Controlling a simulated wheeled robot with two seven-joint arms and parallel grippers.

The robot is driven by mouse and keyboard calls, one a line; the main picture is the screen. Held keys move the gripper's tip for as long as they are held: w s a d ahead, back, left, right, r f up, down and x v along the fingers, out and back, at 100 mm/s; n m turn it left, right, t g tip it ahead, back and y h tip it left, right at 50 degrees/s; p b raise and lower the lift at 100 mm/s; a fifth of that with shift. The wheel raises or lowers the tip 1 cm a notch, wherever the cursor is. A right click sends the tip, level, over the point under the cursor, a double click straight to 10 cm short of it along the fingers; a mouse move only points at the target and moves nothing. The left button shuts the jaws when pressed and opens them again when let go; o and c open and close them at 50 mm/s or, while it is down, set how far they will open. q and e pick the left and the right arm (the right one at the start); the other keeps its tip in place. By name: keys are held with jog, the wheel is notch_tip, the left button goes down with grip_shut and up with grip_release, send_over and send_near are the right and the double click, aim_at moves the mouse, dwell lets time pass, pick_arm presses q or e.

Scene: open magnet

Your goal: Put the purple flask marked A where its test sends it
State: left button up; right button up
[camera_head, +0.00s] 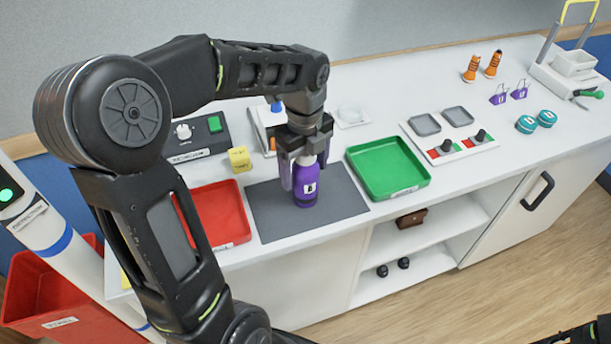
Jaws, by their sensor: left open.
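A purple flask (305,188) with a pale top and a white label stands upright on the dark grey mat (345,200) in the head view. The mark on its label is too small to read surely. My left gripper (304,170) points down over the flask, its open fingers on either side of the flask's upper part. The fingers hide part of the flask's top. A red tray (243,236) lies left of the mat and a green tray (418,183) lies right of it. My right gripper does not show clearly.
A black device (201,145) with a green button, a yellow cube (239,159) and a white dish (352,116) stand behind. A panel with grey pads (425,125) is to the right. A white post (45,225) with a green light and a red bin (45,290) are at left.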

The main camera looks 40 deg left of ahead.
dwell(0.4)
pick_arm(q)
grip_shut()
dwell(0.7)
jog(key=shift+r, duration=0.1)
notch_tip(320, 180, up, 10)
jog(key=shift+f+b, duration=0.1)
jog(key=shift+b, duration=0.25)
dwell(0.6)
